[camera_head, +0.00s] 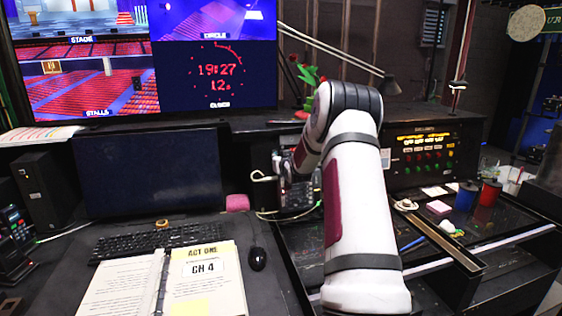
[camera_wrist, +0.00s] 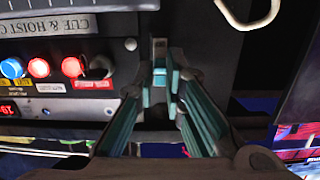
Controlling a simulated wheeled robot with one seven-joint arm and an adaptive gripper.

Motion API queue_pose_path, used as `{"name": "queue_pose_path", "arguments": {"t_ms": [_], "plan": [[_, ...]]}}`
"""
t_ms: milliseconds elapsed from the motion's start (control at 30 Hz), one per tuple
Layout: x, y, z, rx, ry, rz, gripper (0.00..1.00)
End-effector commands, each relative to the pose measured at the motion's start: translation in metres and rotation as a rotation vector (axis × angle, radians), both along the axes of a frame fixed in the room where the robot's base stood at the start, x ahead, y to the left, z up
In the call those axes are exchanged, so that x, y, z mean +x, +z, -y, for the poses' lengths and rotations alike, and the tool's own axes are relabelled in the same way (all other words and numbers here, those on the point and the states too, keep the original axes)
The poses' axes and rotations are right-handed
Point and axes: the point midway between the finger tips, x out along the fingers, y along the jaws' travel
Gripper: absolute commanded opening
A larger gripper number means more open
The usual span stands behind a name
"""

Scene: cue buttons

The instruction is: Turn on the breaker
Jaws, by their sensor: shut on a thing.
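In the wrist view, my gripper (camera_wrist: 165,76) has its teal-padded fingers closed together at the edge of a dark panel (camera_wrist: 125,20) with an upside-down "CUE & HOIST" label. The fingers are shut on a small part there, which I take to be the breaker; the fingertips hide most of it, so its position cannot be told. In the head view, my arm reaches to the panel behind the desk and hides most of the gripper and the breaker.
Lit blue and red buttons (camera_wrist: 40,67) sit beside the fingers in the wrist view. A pale cable loop (camera_wrist: 248,14) hangs close by. In the head view, a dark monitor (camera_head: 150,172), an open binder (camera_head: 200,280) and a lamp (camera_head: 388,85) surround the arm.

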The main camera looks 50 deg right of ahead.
Motion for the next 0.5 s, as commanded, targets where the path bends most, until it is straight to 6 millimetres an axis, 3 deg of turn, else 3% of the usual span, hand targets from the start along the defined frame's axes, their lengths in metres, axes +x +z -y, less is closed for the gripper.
{"name": "queue_pose_path", "arguments": {"t_ms": [500], "plan": [[0.0030,0.0097,0.0030,0.112,-0.001,-0.183,0.00]]}}
